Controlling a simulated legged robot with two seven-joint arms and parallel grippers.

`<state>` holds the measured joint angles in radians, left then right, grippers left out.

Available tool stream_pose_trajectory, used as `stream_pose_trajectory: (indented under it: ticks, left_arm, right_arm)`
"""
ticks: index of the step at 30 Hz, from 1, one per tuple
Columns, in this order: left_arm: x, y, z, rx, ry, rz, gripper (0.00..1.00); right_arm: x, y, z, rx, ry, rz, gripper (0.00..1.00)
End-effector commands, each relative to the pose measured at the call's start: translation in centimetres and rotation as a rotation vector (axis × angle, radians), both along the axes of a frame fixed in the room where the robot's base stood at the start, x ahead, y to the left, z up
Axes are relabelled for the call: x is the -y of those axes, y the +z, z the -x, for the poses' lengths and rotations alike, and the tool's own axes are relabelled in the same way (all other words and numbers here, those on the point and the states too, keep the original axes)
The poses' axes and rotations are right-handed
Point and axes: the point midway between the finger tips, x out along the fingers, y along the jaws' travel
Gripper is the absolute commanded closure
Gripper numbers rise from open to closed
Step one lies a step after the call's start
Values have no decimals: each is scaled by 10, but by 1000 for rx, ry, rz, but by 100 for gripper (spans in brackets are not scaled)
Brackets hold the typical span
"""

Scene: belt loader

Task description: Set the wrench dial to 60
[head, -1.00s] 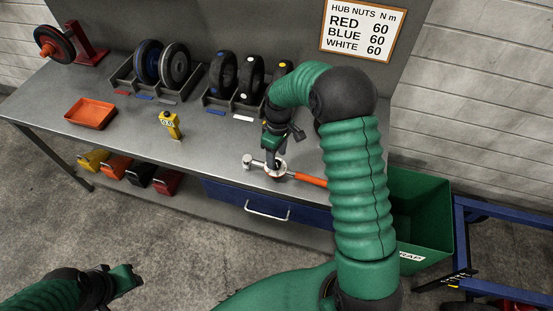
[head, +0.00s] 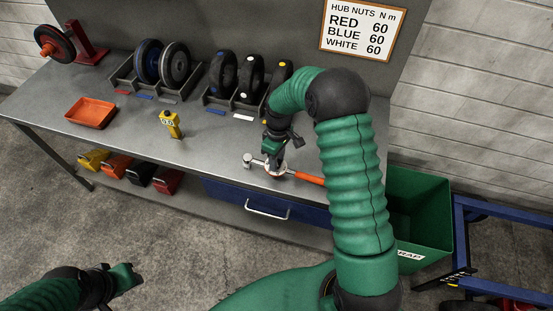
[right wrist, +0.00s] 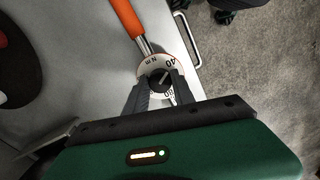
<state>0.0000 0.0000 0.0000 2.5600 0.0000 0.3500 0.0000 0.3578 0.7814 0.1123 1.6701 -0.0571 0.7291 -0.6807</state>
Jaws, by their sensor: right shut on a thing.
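The torque wrench lies on the workbench at the right front, with an orange handle (head: 310,179) and a metal head (head: 249,160). A black knob (right wrist: 157,81) with a pale pointer line sits in the dial's middle. My right gripper (head: 271,164) is over the dial, its fingers (right wrist: 159,84) shut on the knob from both sides. The fingers hide part of the scale. My left gripper (head: 127,277) is low at the left, away from the bench.
A sign (head: 361,29) lists 60 for red, blue and white. A yellow device (head: 171,125), an orange tray (head: 91,113) and racked wheels (head: 162,64) stand on the bench (head: 140,150). A green bin (head: 420,215) stands right of the bench.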

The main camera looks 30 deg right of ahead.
Motion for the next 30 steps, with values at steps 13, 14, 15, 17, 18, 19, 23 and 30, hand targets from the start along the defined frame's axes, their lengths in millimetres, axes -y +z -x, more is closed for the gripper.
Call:
stream_pose_trajectory:
  ticks: [13,14,15,17,18,19,23,30]
  left_arm:
    - [0,6,0,0,0,0,64]
    - [0,7,0,0,0,0,64]
    - [0,8,0,0,0,0,64]
    - [0,10,0,0,0,0,64]
    - [0,11,0,0,0,0,64]
    - [0,12,0,0,0,0,64]
    - [0,16,0,0,0,0,64]
    - [0,17,0,0,0,0,64]
  right_arm:
    - [1,2,-1,-10,-119,-6,100]
    - [0,3,-1,-12,-139,-7,100]
    - [0,3,-1,-14,-168,-8,100]
    - [1,3,-1,-18,-215,-11,100]
    - [1,3,-1,-22,-249,-14,100]
    - [0,3,-1,-24,-275,-15,100]
    - [1,3,-1,-34,-397,-23,100]
    - [1,2,-1,-45,-530,-31,100]
